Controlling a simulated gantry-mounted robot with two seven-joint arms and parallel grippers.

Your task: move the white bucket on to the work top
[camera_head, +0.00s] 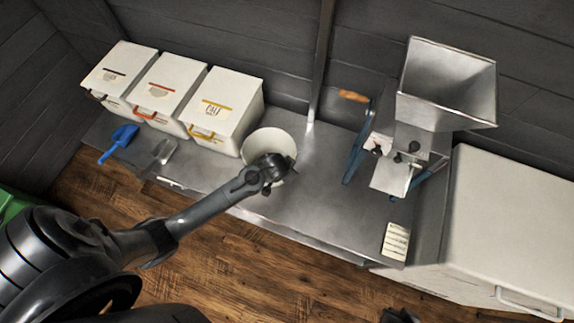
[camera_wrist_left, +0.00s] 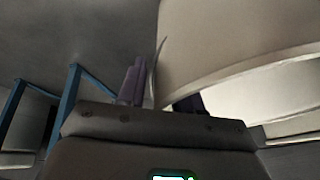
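The white bucket (camera_head: 262,143) stands upright at or just above the steel work top (camera_head: 310,205), to the right of the white bins. I cannot tell for certain whether its base touches the surface. My left gripper (camera_head: 272,168) is at the near part of its rim and hides some of it. In the left wrist view the bucket's wall (camera_wrist_left: 235,40) fills the upper right. My left fingers (camera_wrist_left: 160,92) are close together with the rim between them, one outside and one inside. My right gripper (camera_head: 398,316) shows only partly at the bottom edge.
Three lidded white bins (camera_head: 168,85) stand in a row at the left. A blue scoop (camera_head: 119,142) and a metal scoop (camera_head: 164,152) lie in front. A mill with a hopper (camera_head: 445,85) and blue legs stands right, near a label card (camera_head: 396,242). The middle is clear.

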